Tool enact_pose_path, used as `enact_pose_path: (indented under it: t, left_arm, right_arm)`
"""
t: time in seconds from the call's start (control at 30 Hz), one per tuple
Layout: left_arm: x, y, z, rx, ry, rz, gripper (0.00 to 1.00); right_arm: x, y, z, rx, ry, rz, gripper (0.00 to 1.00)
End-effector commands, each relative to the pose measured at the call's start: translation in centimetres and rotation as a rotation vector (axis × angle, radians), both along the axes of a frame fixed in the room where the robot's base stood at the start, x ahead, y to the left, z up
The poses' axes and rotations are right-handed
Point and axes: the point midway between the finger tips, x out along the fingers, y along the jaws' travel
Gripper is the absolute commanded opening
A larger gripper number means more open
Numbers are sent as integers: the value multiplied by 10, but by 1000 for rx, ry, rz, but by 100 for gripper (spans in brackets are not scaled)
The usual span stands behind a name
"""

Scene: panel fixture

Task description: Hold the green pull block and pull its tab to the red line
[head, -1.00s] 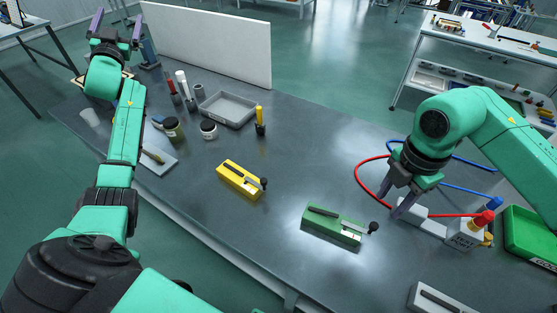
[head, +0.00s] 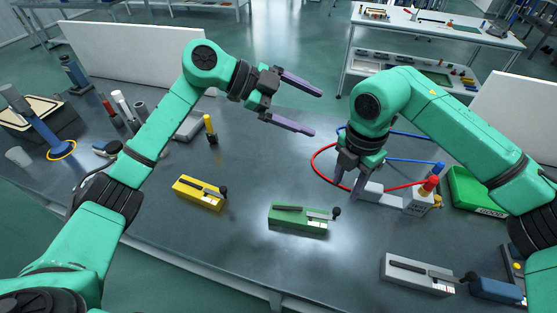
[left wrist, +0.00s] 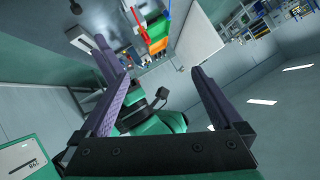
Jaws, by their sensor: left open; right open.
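The green pull block (head: 290,222) lies on the table near the middle of the head view. A dark bar lies on its top, and its pale tab ends in a black knob (head: 336,212) at the right. The red line is too small to make out surely. My left gripper (head: 316,112) is open and empty, high above the table behind the block. Its spread purple fingers also show in the left wrist view (left wrist: 147,55). My right gripper (head: 347,188) is open, pointing down right of the block, apart from it and close to a pale fixture.
A yellow block (head: 196,194) lies left of the green one, and a grey block (head: 418,276) lies to the front right. The pale fixture (head: 417,200) with red and blue hoses stands right, beside a green bin (head: 474,192).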

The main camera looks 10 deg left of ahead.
Motion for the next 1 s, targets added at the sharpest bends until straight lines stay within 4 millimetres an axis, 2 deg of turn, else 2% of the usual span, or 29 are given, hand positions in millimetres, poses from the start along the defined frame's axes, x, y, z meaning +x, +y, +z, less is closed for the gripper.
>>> enact_pose_path:
  t: [0.03,0.1,0.2,0.33,0.47,0.57,1.0]
  left_arm:
    - [-17,-11,-25,132,71,-30,100]
    - [-40,-14,-66,364,189,-29,100]
    - [-65,5,-112,693,311,58,100]
    - [-77,34,-137,964,372,209,100]
    - [-80,42,-149,1022,387,253,100]
    - [-80,42,-165,1019,389,251,100]
    - [-80,41,-268,1015,390,246,100]
  right_arm:
    - [0,0,0,0,0,0,50]
    - [0,0,0,0,0,0,50]
    - [0,0,0,0,0,0,50]
    - [0,0,0,0,0,0,50]
    - [0,0,0,0,0,0,50]
    - [0,0,0,0,0,0,50]
    - [0,0,0,0,0,0,50]
